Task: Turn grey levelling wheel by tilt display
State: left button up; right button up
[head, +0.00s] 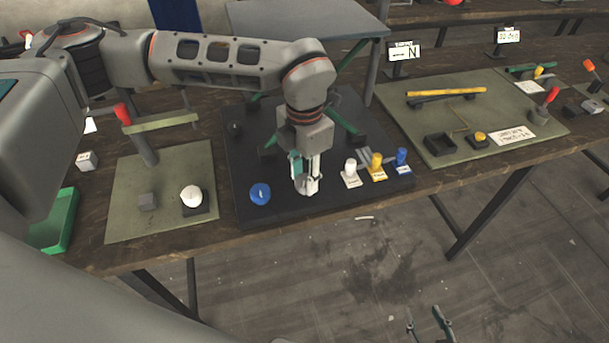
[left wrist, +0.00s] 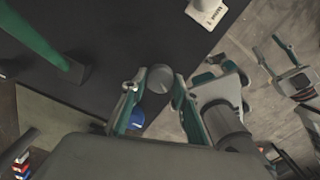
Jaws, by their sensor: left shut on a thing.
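My left gripper (head: 306,190) reaches straight down over the front of the black base plate (head: 290,212). In the left wrist view a small round grey wheel (left wrist: 160,78) sits between its fingertips, and the gripper (left wrist: 157,84) is shut on it. Two small displays stand at the back right: one shows an arrow and N (head: 404,51), the other shows small digits (head: 508,36) that I cannot read surely. I cannot tell which display shows tilt. My right gripper (head: 430,322) is open and empty over the floor.
A blue knob (head: 260,194) is left of my left gripper. A green board with a white knob (head: 191,195) lies further left.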

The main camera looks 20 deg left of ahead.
aim_at(304, 180)
pick_arm(q)
jog(key=m, duration=0.4)
jog(key=shift+m, duration=2.9)
jog(key=o, duration=1.1)
notch_tip(304, 180, up, 12)
jog(key=shift+r, duration=0.1)
